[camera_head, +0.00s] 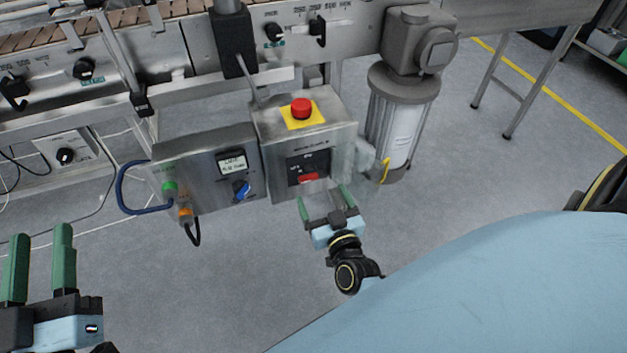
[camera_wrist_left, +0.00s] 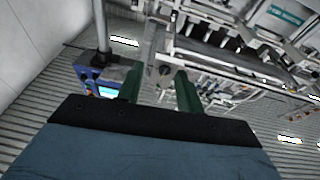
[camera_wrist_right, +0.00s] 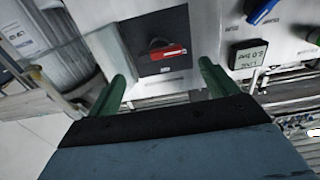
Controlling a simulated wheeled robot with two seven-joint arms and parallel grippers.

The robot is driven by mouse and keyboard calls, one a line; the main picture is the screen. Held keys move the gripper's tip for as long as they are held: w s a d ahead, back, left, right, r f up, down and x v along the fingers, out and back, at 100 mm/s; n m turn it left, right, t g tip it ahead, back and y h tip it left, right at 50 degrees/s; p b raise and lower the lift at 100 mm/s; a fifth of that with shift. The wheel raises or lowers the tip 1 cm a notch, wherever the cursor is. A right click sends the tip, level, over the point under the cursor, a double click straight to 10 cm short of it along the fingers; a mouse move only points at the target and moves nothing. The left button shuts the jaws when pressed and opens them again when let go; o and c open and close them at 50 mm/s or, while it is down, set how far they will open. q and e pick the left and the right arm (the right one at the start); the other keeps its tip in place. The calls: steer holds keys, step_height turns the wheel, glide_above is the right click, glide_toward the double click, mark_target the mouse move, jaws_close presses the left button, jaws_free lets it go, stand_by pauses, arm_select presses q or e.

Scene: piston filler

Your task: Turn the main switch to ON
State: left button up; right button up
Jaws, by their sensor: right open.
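The main switch is a red handle (camera_head: 308,178) on a black plate (camera_head: 296,167) on the front of a steel control box (camera_head: 262,133). In the right wrist view the red handle (camera_wrist_right: 167,52) lies roughly crosswise on its dark plate (camera_wrist_right: 150,30), between and beyond my fingertips. My right gripper (camera_head: 322,192) is open and empty, just in front of and below the switch, apart from it. It also shows in the right wrist view (camera_wrist_right: 162,75). The plate's markings are too small to read. My left gripper (camera_head: 38,240) is open and empty at the lower left, far from the switch.
A red emergency button (camera_head: 301,108) on a yellow plate tops the box. A grey motor with a cylinder (camera_head: 398,120) stands right. Open floor lies below.

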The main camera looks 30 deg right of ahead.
mark_target(314, 179)
steer(key=b+x, duration=0.2)
steer(key=x, duration=0.3)
steer(key=shift+w+f, duration=0.1)
steer(key=shift+w, duration=0.25)
arm_select(q)
steer(key=shift+s+a+r+t+h, duration=0.1)
steer(key=shift+s+r+t+h, duration=0.15)
steer(key=shift+s+r+t, duration=0.4)
steer(key=shift+s+d+r+t+h, duration=0.1)
steer(key=shift+s+r+t+h, duration=0.1)
steer(key=shift+r+t, duration=0.7)
steer(key=shift+s+a+r+t+h, duration=0.1)
steer(key=shift+s+r+t+h, duration=0.15)
steer(key=shift+s+r+t, duration=0.4)
arm_select(e)
steer(key=shift+w+d, duration=0.2)
steer(key=shift+w, duration=0.4)
arm_select(q)
steer(key=shift+w+r, duration=0.15)
steer(key=shift+w, duration=0.05)
arm_select(e)
steer(key=c, duration=1)
